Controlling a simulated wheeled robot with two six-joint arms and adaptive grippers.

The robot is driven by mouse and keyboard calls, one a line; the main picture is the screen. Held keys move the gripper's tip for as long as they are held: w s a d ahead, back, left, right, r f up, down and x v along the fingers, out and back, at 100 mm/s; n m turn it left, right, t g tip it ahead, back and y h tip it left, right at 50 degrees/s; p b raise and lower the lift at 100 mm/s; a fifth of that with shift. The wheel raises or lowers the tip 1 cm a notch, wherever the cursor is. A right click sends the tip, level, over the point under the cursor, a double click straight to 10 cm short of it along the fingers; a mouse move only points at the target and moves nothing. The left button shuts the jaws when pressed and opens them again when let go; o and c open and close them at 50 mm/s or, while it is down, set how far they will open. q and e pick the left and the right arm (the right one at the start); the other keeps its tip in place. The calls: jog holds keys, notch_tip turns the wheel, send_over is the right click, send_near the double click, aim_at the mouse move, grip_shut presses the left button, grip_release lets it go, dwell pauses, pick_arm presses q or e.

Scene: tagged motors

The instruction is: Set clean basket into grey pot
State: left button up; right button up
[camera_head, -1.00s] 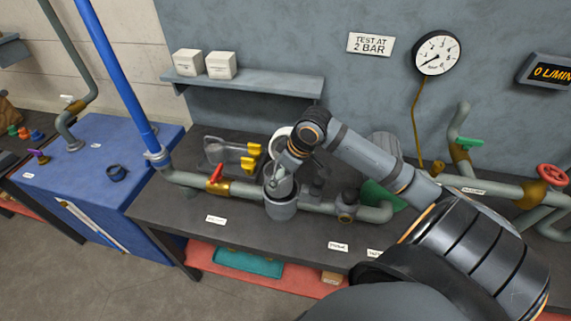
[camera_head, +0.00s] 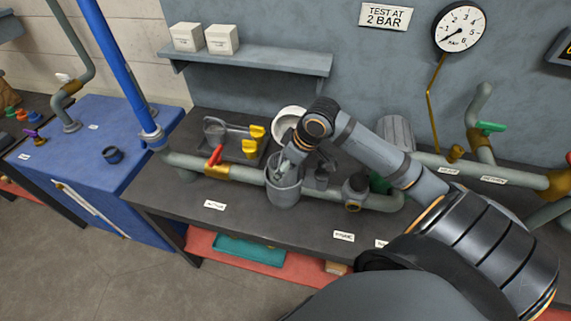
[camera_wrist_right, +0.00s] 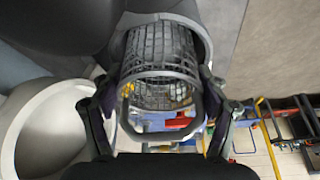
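The grey pot (camera_head: 285,190) stands upright in the pipe line on the dark bench in the head view, its open mouth upward. My right gripper (camera_head: 287,160) is right over the pot's mouth. In the right wrist view the mesh basket (camera_wrist_right: 160,55), a grey cylinder with a hoop handle, is between the two fingers of my right gripper (camera_wrist_right: 158,92), which look shut on it. A curved grey wall (camera_wrist_right: 203,38), seemingly the pot's, surrounds part of the basket. How deep the basket sits is hidden. My left gripper is not in view.
A white bowl (camera_head: 289,122) is behind the pot; it also shows in the wrist view (camera_wrist_right: 45,130). Pipe fittings (camera_head: 355,188) stand right. The bench front is mostly clear.

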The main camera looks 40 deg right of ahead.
jog(key=o, duration=0.4)
jog(key=shift+o, duration=0.2)
jog(key=shift+r, duration=0.1)
jog(key=shift+r, duration=0.35)
jog(key=p+v, duration=1.2)
jog(key=p, duration=0.6)
jog(key=shift+r, duration=0.25)
